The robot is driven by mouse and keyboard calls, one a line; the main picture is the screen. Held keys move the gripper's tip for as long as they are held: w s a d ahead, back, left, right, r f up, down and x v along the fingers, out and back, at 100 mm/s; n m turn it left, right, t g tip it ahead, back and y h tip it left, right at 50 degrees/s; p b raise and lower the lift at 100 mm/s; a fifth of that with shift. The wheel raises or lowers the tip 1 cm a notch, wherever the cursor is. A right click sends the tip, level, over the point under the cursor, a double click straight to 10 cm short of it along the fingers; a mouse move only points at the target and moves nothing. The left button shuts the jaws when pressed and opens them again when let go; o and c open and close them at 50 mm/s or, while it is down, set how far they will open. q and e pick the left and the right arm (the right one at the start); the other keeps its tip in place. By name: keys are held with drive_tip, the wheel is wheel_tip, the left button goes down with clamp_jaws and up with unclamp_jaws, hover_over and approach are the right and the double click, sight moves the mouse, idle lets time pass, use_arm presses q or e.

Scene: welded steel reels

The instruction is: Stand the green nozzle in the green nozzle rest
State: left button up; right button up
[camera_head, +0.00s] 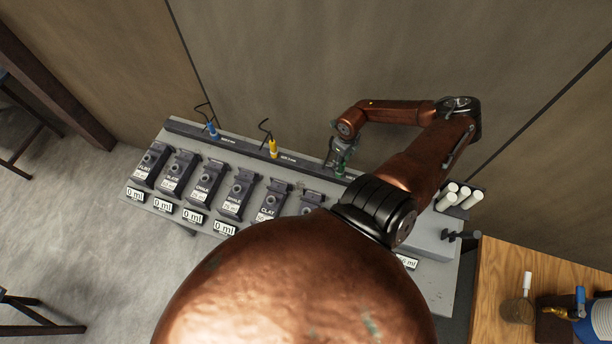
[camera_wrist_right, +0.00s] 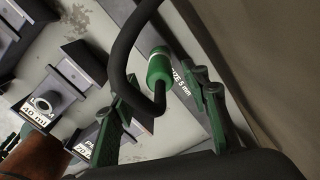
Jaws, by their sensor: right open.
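The green nozzle (camera_wrist_right: 158,66) has a black looped hose and is at the back rail (camera_wrist_right: 186,85), beside a label reading 5 mm. In the head view the green nozzle (camera_head: 341,168) shows small, just under my right gripper (camera_head: 342,160). In the wrist view my right gripper (camera_wrist_right: 160,88) is open, with one finger on each side of the nozzle and hose. The green nozzle rest is not clearly visible; I cannot tell whether the nozzle is seated in it. My left gripper is not in view.
A blue nozzle (camera_head: 212,131) and a yellow nozzle (camera_head: 273,148) stand along the same rail. Several dark dispensers (camera_head: 180,172) line the grey bench in front. White cylinders (camera_head: 463,195) stand at the bench's right end, near a wooden table (camera_head: 497,290). A wall rises close behind.

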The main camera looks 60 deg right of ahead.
wheel_tip(320, 180, up, 3)
drive_tip(key=shift+r+p, duration=0.15)
drive_tip(key=shift+p, duration=1)
drive_tip(key=shift+r, duration=2.25)
wheel_tip(320, 180, up, 4)
drive_tip(key=shift+a, duration=0.1)
drive_tip(key=s+a, duration=0.4)
drive_tip(key=a, duration=0.7)
drive_tip(key=shift+s, duration=0.15)
